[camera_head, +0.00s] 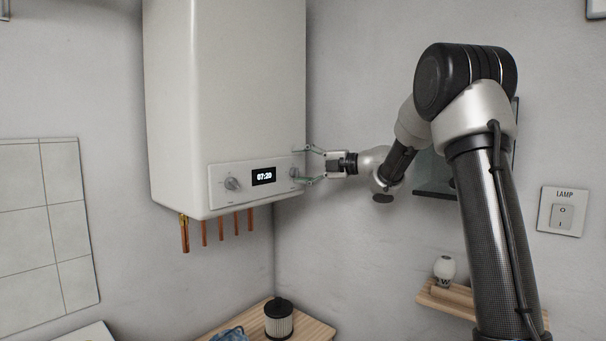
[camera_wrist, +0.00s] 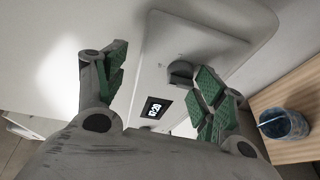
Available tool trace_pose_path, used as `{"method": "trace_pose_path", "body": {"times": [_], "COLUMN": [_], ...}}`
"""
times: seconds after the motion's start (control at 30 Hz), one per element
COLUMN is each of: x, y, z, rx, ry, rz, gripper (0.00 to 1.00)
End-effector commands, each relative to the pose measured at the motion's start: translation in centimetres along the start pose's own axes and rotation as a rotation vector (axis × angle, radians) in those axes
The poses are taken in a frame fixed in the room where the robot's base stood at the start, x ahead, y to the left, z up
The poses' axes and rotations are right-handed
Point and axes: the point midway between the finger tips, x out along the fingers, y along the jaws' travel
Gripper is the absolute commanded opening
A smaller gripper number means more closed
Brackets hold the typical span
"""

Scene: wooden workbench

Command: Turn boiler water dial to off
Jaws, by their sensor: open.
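The white boiler (camera_head: 225,90) hangs on the wall, with a panel low on its front. The panel has a left dial (camera_head: 232,184), a display reading 07:20 (camera_head: 263,176) and a right dial (camera_head: 294,173). My gripper (camera_head: 304,166) is open at the panel's right end, its fingers above and below the right dial. In the wrist view, a grey dial (camera_wrist: 181,73) lies between the spread green-padded fingers (camera_wrist: 158,62), closer to the right finger. The display (camera_wrist: 155,108) shows beside it. Contact cannot be told. The dials' small labels are unreadable.
Copper pipes (camera_head: 221,229) hang under the boiler. A wooden surface below (camera_head: 312,330) holds a black-lidded canister (camera_head: 279,320); a blue patterned cup (camera_wrist: 284,125) shows in the wrist view. A lamp switch (camera_head: 562,212) and small shelf (camera_head: 432,298) are at right.

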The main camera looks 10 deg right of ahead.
Motion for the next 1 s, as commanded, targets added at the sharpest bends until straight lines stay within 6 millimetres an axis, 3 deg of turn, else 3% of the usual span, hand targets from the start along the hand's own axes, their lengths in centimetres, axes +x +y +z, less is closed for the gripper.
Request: {"method": "trace_pose_path", "body": {"times": [0.03, 0.17, 0.3, 0.37, 0.5, 0.83, 1.0], "x": [-0.5, -0.8, -1.0, -1.1, -0.9, -0.8, -1.2], "y": [3.0, 5.7, 7.4, 7.7, 7.6, 7.4, 9.3], "z": [0.1, 0.1, 0.1, 0.1, 0.1, 0.1, 0.6], "rx": [-0.024, -0.025, -0.022, -0.022, -0.017, -0.015, 0.004], "ry": [-0.005, -0.006, -0.008, -0.008, -0.007, -0.008, -0.108], "rz": [0.029, 0.035, 0.035, 0.034, 0.028, 0.024, 0.039], "gripper": [0.56, 0.8, 0.81, 0.8, 0.49, 0.49, 0.49]}}
